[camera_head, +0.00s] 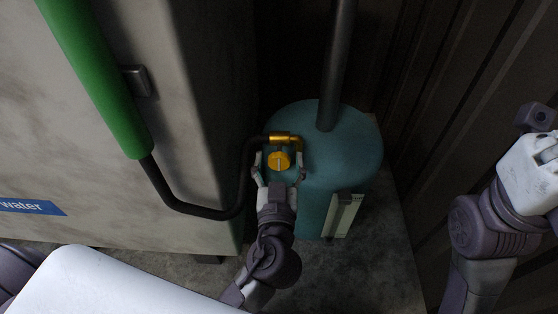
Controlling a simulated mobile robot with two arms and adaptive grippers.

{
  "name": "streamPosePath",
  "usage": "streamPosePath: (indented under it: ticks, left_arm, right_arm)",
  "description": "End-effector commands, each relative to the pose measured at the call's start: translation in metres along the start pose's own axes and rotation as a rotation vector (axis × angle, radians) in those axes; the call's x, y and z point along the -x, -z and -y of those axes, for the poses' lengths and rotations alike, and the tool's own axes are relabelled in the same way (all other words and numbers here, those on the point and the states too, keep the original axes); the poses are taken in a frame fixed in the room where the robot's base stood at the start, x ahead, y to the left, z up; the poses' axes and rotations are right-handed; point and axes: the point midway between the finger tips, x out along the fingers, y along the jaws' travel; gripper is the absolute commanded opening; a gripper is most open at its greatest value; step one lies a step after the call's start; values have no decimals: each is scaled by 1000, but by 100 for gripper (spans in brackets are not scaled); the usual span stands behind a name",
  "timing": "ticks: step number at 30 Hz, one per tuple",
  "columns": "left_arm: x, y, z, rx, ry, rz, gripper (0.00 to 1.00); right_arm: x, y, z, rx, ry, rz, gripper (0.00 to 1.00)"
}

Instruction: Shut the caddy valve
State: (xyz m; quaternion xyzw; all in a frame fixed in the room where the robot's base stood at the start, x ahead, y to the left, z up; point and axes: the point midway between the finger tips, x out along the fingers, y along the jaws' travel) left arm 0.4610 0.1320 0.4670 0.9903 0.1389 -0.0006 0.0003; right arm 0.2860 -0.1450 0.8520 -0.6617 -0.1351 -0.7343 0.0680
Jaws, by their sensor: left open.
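The caddy is a teal, round-topped tank (345,160) standing on the floor against the wall. Its valve is a yellow round knob (279,161) on the tank's top near the left side, with a pale line across it. A brass fitting (280,138) sits just behind the knob. My left gripper (279,168) is open, with one finger on each side of the knob. I cannot tell whether the fingers touch it. My right arm shows at the right edge, but its fingers are not clearly visible.
A black hose (190,210) runs from the brass fitting to a green cylinder (95,75) on the large grey cabinet (190,100) at left. A dark pole (337,65) rises from the tank. Dark corrugated wall (450,80) stands at right. Bare floor (375,270) lies in front.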

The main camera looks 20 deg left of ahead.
Motion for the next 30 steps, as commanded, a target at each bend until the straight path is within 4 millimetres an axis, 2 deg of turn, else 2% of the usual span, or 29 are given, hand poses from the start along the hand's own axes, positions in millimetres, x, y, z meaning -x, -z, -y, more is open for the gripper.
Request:
streamPosePath:
  ticks: [3, 12, 14, 23, 30]
  left_arm:
    - [0, 0, 0, -1, 0, 0, 70]
    - [0, 0, 0, -1, 0, 0, 20]
    - [0, 0, 0, -1, 0, 0, 12]
    - [0, 0, 0, -40, 0, 0, 12]
    - [0, 2, 1, -178, 2, 0, 12]
  right_arm:
    - [0, 0, 0, 0, 0, 0, 0]
    - [0, 0, 0, 0, 0, 0, 0]
    - [0, 0, 0, 0, -1, 0, 0]
    - [-1, 0, -1, 0, -3, 3, 0]
    - [-1, -1, -2, -3, -12, 17, 0]
